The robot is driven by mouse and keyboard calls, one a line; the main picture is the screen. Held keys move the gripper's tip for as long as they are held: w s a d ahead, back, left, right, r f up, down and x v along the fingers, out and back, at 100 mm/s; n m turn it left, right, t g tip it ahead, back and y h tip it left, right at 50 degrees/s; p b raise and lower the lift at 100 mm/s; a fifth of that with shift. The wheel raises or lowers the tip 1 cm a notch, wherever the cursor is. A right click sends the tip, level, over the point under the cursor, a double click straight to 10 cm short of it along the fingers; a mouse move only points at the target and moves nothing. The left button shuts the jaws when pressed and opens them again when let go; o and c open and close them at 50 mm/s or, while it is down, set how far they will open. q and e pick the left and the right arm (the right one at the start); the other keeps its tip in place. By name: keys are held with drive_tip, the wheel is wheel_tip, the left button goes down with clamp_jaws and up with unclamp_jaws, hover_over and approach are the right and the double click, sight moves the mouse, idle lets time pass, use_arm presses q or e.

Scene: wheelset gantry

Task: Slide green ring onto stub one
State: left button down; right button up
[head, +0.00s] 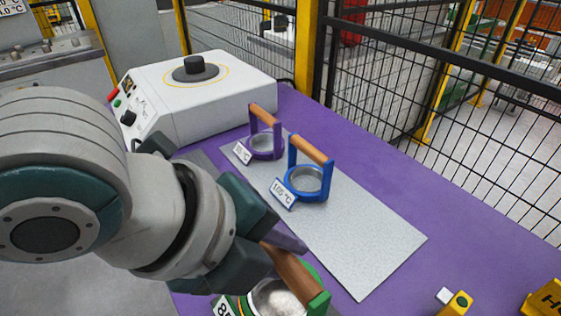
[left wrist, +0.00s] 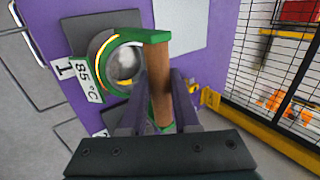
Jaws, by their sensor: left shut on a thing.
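The green ring (head: 318,303) has a wooden handle (head: 293,277) and an 85 °C tag. My left gripper (head: 284,246) is shut on this handle at the bottom of the head view. In the left wrist view, the green ring (left wrist: 146,36) and handle (left wrist: 159,84) sit between my fingers (left wrist: 157,101). A round metal face (left wrist: 124,63) with a yellow edge shows through the ring, next to a tag marked 1 (left wrist: 62,68); it looks like stub one. I cannot tell whether the ring is around it or above it. My right gripper is not in view.
A blue ring (head: 308,196) and a purple ring (head: 264,156) stand on the grey mat (head: 365,245). A white heater box (head: 205,105) stands behind on the purple table. Yellow blocks (head: 459,303) lie at front right. Black mesh fencing borders the right.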

use_arm(q)
drive_tip(key=shift+p, duration=0.5)
idle(1.1)
drive_tip(key=shift+f+b, duration=2.1)
drive_tip(key=shift+f, duration=0.85)
drive_tip(key=c, duration=0.6)
unclamp_jaws()
drive_tip(key=shift+f, duration=0.1)
drive_tip(key=p+v, duration=0.2)
drive_tip(key=v, duration=0.8)
drive_tip(key=shift+w, duration=0.1)
